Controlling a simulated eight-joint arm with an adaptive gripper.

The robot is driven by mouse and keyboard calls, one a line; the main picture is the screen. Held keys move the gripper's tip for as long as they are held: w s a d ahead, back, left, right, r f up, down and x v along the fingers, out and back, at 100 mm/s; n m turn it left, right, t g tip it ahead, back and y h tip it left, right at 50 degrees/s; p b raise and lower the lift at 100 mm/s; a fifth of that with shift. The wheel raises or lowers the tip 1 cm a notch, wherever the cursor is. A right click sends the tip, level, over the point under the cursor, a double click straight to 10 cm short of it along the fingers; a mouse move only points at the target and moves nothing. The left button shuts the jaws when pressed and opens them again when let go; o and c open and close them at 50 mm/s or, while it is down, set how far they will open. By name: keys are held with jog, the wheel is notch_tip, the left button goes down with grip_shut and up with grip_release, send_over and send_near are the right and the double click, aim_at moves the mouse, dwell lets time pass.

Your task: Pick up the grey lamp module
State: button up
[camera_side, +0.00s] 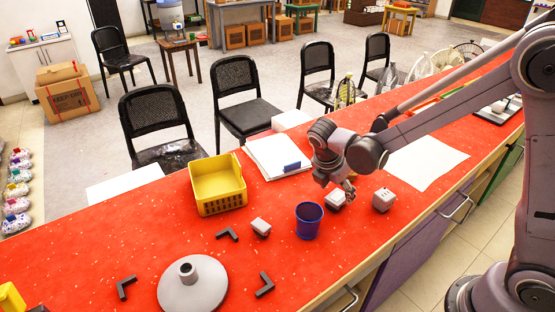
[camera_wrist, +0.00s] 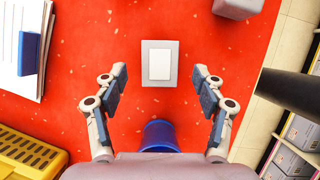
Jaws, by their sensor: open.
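A small grey module with a white panel on top, which looks like the lamp module (camera_side: 335,201), sits on the red table below my gripper (camera_side: 347,187). In the wrist view this module (camera_wrist: 146,64) lies centred between my gripper's fingers (camera_wrist: 160,78). The fingers are spread open, one on each side, with red table showing between each finger and the module. They do not touch it. Two similar grey blocks stand nearby: one to the right (camera_side: 383,200) and one to the left (camera_side: 260,228). I cannot read their tops clearly.
A blue cup (camera_side: 308,222) stands close beside the module. A yellow basket (camera_side: 218,186), white papers (camera_side: 275,158), a grey round base with a stem (camera_side: 193,288) and black corner brackets (camera_side: 264,285) lie further left. A white sheet (camera_side: 430,163) lies to the right.

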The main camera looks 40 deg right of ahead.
aim_at(337, 197)
jog(key=shift+x, duration=2.15)
jog(key=shift+a, duration=0.1)
jog(key=c, duration=1.2)
